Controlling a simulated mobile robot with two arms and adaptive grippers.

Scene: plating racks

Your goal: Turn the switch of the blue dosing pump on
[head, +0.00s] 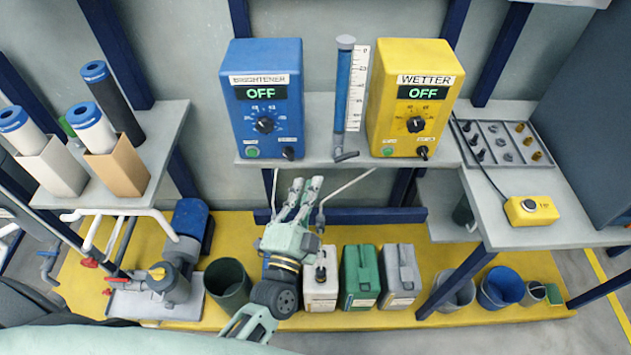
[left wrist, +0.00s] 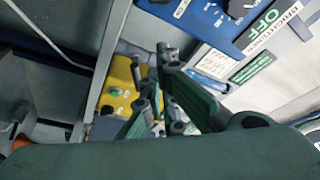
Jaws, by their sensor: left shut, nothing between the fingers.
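The blue dosing pump (head: 262,85) stands on the back shelf, labelled BRIGHTENER. Its display reads OFF. A round dial (head: 264,125) sits mid-face, with a green button (head: 252,152) at lower left and a small dark switch (head: 289,153) at lower right. My left gripper (head: 304,186) is below the shelf edge, just under the pump's switch and apart from it. Its fingers point up and are shut on nothing. In the left wrist view, the gripper's dark fingers (left wrist: 160,95) show with part of the blue pump (left wrist: 205,15) beyond. My right gripper is out of view.
The yellow pump (head: 415,95), labelled WETTER, also reads OFF. A blue-filled measuring tube (head: 343,95) stands between the pumps, with a valve at its foot. Thin hoses run below the shelf (head: 310,158). Several jugs and buckets stand on the yellow floor platform.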

